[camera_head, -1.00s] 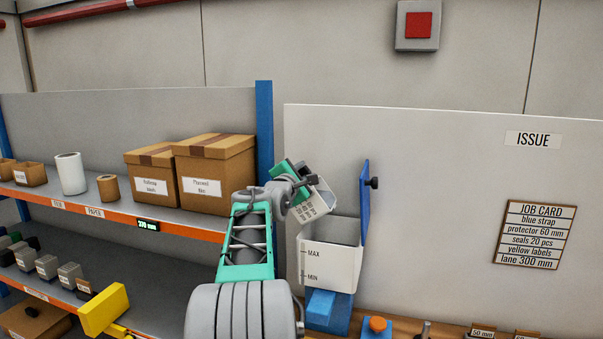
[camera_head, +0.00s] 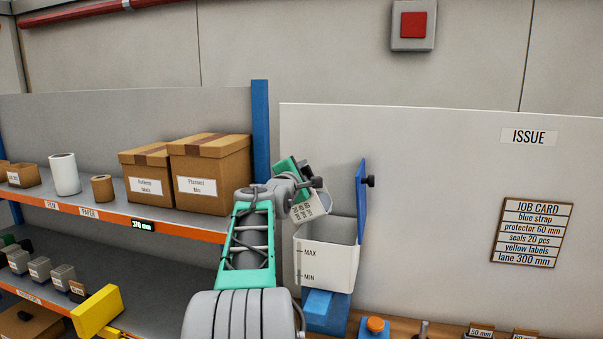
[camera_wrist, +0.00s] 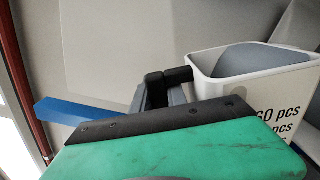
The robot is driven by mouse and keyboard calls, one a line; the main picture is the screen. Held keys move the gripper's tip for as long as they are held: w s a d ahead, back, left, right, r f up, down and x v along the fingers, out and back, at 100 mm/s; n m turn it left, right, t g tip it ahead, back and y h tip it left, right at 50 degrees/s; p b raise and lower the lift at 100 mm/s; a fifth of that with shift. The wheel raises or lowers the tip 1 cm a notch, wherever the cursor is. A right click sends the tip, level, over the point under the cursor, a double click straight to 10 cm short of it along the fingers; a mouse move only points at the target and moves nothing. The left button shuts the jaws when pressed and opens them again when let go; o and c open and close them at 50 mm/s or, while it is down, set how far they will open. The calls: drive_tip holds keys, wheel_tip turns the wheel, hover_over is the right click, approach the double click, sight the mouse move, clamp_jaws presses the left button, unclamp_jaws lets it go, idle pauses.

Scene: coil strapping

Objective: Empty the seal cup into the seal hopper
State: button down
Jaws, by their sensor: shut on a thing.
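The seal cup (camera_head: 307,209) is a small white cup with printed "pcs" lines. It is tilted above the open top of the seal hopper (camera_head: 325,264), a white bin marked MAX and MIN. The hopper's blue lid (camera_head: 362,200) stands open on its right side. My gripper (camera_head: 312,184) is shut on the cup, at its upper edge. In the wrist view my dark fingers (camera_wrist: 165,82) are beside the cup (camera_wrist: 285,95), whose visible inside is plain grey. I see no seals in it, but its bottom is hidden. The hopper's contents cannot be seen.
A shelf (camera_head: 170,222) with two cardboard boxes (camera_head: 210,173) stands to the left. A pale board (camera_head: 430,200) with a job card (camera_head: 532,232) is behind the hopper. A blue block with an orange knob (camera_head: 375,325) is at lower right.

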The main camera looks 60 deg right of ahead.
drive_tip(key=shift+s+r, duration=0.1)
drive_tip(key=shift+r, duration=0.1)
drive_tip(key=shift+s+m+b, duration=0.45)
drive_tip(key=shift+m+b, duration=0.1)
drive_tip(key=shift+m, duration=0.05)
drive_tip(key=shift+s+d+f, duration=0.1)
idle(0.3)
drive_tip(key=shift+s+f+m+b, duration=0.1)
drive_tip(key=shift+s+m+b, duration=0.4)
drive_tip(key=shift+b, duration=0.1)
drive_tip(key=shift+f, duration=0.1)
drive_tip(key=shift+s+d+f+m+b, duration=0.1)
drive_tip(key=shift+s+d+m+b, duration=0.05)
drive_tip(key=shift+s+m+b, duration=0.45)
drive_tip(key=shift+w, duration=0.1)
drive_tip(key=shift+s+d+f+m+b, duration=0.1)
drive_tip(key=shift+s+f+m+b, duration=0.25)
drive_tip(key=shift+s+m+b, duration=0.3)
